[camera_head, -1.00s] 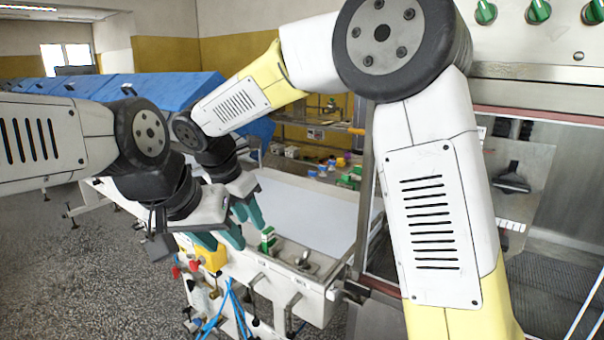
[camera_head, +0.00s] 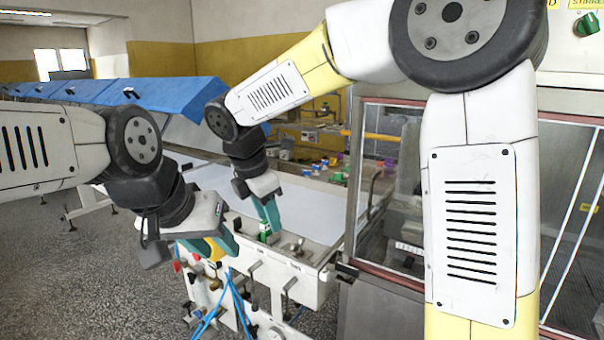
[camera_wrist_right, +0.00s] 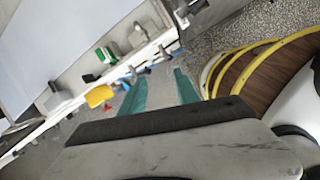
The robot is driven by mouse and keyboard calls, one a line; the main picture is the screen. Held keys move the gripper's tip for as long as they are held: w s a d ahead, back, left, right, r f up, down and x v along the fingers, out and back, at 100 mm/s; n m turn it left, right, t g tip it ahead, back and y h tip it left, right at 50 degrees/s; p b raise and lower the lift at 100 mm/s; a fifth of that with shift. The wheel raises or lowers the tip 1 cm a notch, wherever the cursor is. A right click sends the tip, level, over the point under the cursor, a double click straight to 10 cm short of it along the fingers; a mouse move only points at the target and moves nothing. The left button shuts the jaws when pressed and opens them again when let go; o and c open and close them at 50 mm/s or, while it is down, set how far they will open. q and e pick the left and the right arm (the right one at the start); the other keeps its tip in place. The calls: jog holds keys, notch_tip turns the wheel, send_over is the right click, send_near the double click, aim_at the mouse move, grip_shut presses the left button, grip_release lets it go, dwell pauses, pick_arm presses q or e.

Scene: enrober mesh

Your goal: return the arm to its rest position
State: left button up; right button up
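My right arm reaches in from the right of the head view, and its gripper (camera_head: 267,218) hangs over the near edge of the white machine. In the right wrist view its two teal fingers (camera_wrist_right: 158,82) are apart, with only floor visible between them. My left gripper (camera_head: 212,247) is lower and further left, in front of the machine's near side. Its teal fingers look apart, with part of a yellow fitting showing behind them. I see nothing held in either gripper.
The white machine bed (camera_head: 310,207) has a green switch (camera_head: 265,231), valves and blue hoses (camera_head: 236,300) at its near end. A glass-sided cabinet (camera_head: 390,220) stands close by my right arm. Blue covers (camera_head: 160,92) lie behind. Speckled floor is open at left.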

jog(key=s+d+r+m+t+y, duration=0.1)
jog(key=s+d+m+y, duration=0.1)
jog(key=s+d+m, duration=0.5)
jog(key=s+d+r+m+t+y, duration=0.1)
jog(key=s+d+m+y, duration=0.1)
jog(key=s+d+m, duration=0.6)
jog(key=d+m, duration=0.6)
jog(key=m, duration=0.3)
jog(key=shift+s+d+r+m+t, duration=0.3)
jog(key=shift+d+r+m+t, duration=0.05)
jog(key=shift+m+t, duration=0.05)
